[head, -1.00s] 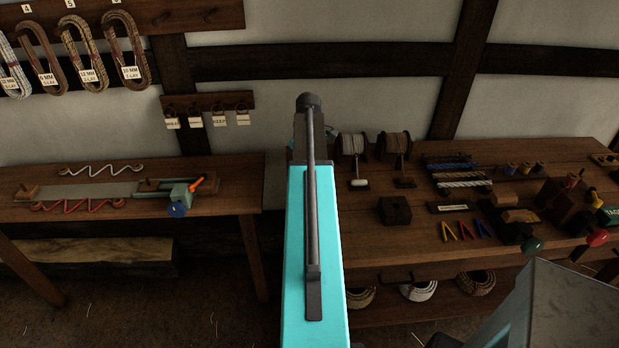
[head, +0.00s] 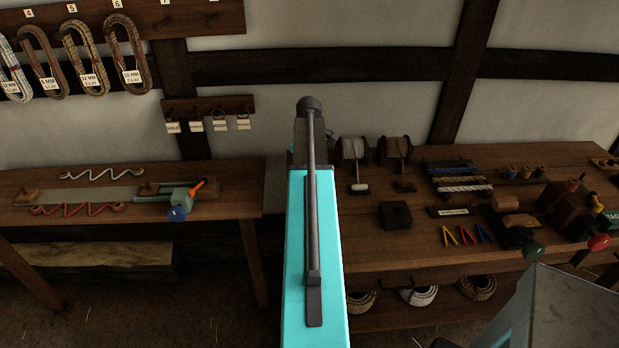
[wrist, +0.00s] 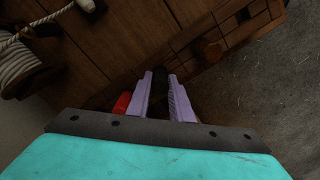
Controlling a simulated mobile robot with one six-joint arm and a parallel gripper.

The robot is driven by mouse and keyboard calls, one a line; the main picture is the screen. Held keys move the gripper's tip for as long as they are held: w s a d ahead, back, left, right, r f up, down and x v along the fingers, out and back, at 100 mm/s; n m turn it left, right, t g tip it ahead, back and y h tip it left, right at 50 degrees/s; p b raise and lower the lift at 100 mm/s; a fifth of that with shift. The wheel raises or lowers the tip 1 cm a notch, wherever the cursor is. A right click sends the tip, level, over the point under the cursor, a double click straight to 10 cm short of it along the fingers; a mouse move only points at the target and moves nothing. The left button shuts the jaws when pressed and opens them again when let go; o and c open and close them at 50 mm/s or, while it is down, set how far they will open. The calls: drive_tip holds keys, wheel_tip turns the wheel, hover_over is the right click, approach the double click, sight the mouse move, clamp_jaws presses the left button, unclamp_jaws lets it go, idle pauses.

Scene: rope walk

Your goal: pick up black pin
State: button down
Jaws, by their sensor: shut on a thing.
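My gripper (wrist: 160,76) shows in the wrist view, with two pale purple fingers reaching forward above the wooden bench. It is shut on a dark, narrow thing between the fingertips, which looks like the black pin (wrist: 159,84). Most of the pin is hidden by the fingers, and its lower end cannot be made out. In the head view my arm covers the gripper and the pin.
A spool of pale rope (wrist: 25,68) stands at the left of the wrist view; a red thing (wrist: 121,104) lies beside the left finger. The right bench carries a dark block (head: 395,214) and several small tools. Another bench (head: 235,190) stands left.

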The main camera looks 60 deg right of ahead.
wheel_tip(320, 180, up, 8)
drive_tip(key=b, duration=0.2)
drive_tip(key=shift+d+r+b, duration=0.1)
drive_tip(key=shift+b, duration=0.3)
drive_tip(key=shift+r, duration=0.85)
drive_tip(key=shift+r, duration=0.15)
idle(0.4)
